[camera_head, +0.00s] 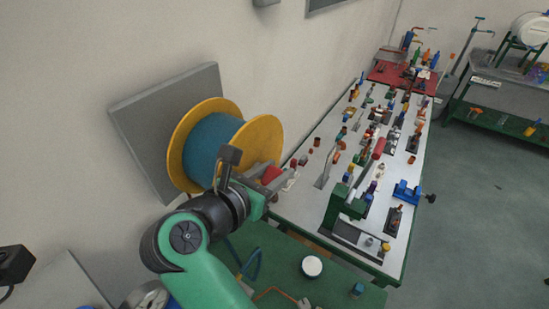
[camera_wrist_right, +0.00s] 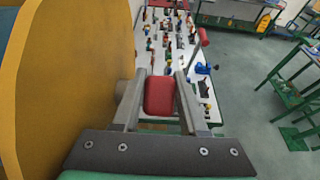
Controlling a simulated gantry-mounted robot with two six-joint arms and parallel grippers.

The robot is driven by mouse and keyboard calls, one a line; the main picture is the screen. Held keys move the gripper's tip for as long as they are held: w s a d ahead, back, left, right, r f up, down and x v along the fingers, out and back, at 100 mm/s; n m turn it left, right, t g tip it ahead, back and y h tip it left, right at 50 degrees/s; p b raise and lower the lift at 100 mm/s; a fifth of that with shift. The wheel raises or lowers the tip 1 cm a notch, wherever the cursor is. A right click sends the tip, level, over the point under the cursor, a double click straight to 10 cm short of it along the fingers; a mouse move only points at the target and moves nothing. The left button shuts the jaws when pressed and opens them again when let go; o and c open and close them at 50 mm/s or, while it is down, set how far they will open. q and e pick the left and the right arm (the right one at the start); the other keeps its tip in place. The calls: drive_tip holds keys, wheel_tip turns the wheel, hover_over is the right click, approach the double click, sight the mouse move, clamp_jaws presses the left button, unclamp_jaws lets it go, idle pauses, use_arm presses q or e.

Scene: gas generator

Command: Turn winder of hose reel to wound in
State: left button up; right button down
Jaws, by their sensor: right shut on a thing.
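The hose reel has yellow side discs (camera_head: 262,139) and a blue wound hose (camera_head: 208,146). It is mounted by a grey wall plate (camera_head: 150,120) at the centre left of the head view. In the right wrist view a yellow disc (camera_wrist_right: 70,75) fills the left side. The winder's red handle (camera_wrist_right: 160,98) sits between my right gripper's (camera_wrist_right: 159,88) two grey fingers, which are shut on it. In the head view the right gripper (camera_head: 268,178) is at the reel's right, with the red handle (camera_head: 272,174) partly hidden. My left gripper does not show.
A long workbench (camera_head: 300,205) crowded with small tools and parts runs along the wall to the right. A green table (camera_head: 290,268) below holds a round white-topped item (camera_head: 312,266). Open grey floor (camera_head: 480,210) lies at the right.

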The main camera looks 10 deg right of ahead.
drive_tip(key=g+y+p, duration=0.1)
drive_tip(key=p, duration=0.1)
drive_tip(key=shift+w+d+r+p, duration=0.1)
drive_tip(key=shift+r+p, duration=0.1)
drive_tip(key=shift+p, duration=0.1)
drive_tip(key=shift+f+g+y+p, duration=0.3)
drive_tip(key=shift+g+y+p, duration=0.2)
drive_tip(key=shift+g+p, duration=0.15)
drive_tip(key=c, duration=0.7)
unclamp_jaws()
drive_tip(key=b+v, duration=0.1)
drive_tip(key=v, duration=1)
drive_tip(key=shift+r, duration=0.2)
